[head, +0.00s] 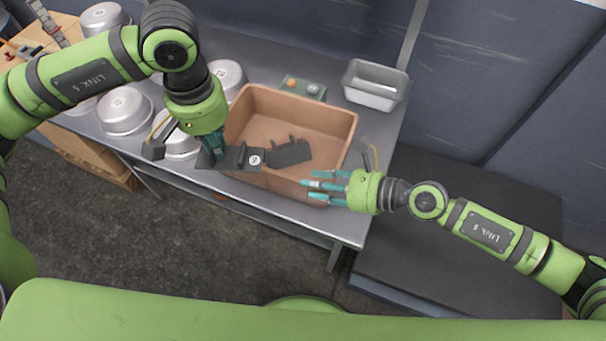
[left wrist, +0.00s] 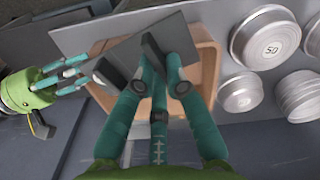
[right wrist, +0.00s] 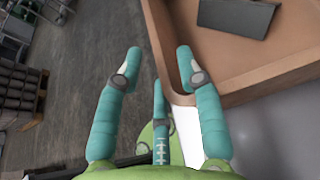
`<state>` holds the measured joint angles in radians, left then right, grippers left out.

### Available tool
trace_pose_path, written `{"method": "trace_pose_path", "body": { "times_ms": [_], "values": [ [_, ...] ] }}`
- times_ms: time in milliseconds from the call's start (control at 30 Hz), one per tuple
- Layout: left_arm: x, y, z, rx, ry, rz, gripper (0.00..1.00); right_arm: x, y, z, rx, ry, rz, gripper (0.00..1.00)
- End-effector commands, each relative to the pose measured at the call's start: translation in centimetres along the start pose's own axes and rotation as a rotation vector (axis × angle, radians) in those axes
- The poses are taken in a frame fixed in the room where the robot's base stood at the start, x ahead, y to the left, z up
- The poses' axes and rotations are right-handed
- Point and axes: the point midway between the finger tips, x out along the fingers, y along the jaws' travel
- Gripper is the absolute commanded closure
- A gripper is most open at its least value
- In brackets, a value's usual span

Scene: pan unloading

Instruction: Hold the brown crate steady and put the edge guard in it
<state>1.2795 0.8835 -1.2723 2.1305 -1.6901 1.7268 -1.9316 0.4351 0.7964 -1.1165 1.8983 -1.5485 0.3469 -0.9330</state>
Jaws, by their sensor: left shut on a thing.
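The brown crate (head: 335,111) stands on the grey table, and its corner (right wrist: 181,98) shows in the right wrist view. My left gripper (head: 216,155) is shut on the dark grey edge guard (head: 238,158), a finned plate held over the crate's front left side. The guard (left wrist: 180,37) fills the fingertips in the left wrist view. Another dark finned shape (head: 290,153) shows over the crate's interior; I cannot tell whether it is separate. My right gripper (head: 325,187) is open and empty at the crate's front right corner, its fingers spread; contact is unclear.
Several round metal pans (head: 124,110) stand on the table left of the crate. An empty metal loaf tin (head: 376,85) is at the back right. A small green box (head: 303,88) sits behind the crate. The table's front edge (head: 290,220) is close to the crate.

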Motion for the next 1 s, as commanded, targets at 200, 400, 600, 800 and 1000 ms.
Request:
{"method": "trace_pose_path", "body": {
  "times_ms": [200,400,600,800,1000],
  "values": [
    [-0.9,0.0,0.0,0.000,0.000,0.000,1.00,3.1,0.1,0.1,0.001,-0.001,0.001,0.63],
    [-1.0,0.0,0.0,0.000,0.000,0.000,1.00,4.2,0.0,0.0,0.000,0.001,0.001,0.63],
    [-1.0,0.0,0.0,0.000,0.000,0.000,1.00,4.3,0.1,0.0,-0.001,0.001,0.001,0.63],
    [-1.0,0.0,0.0,0.000,0.000,0.000,1.00,4.2,0.1,0.0,-0.001,0.001,0.001,1.00],
    [-1.0,0.0,-0.1,-0.006,0.001,0.000,1.00,4.2,0.0,0.0,0.000,0.001,0.001,1.00]
  ]
}}
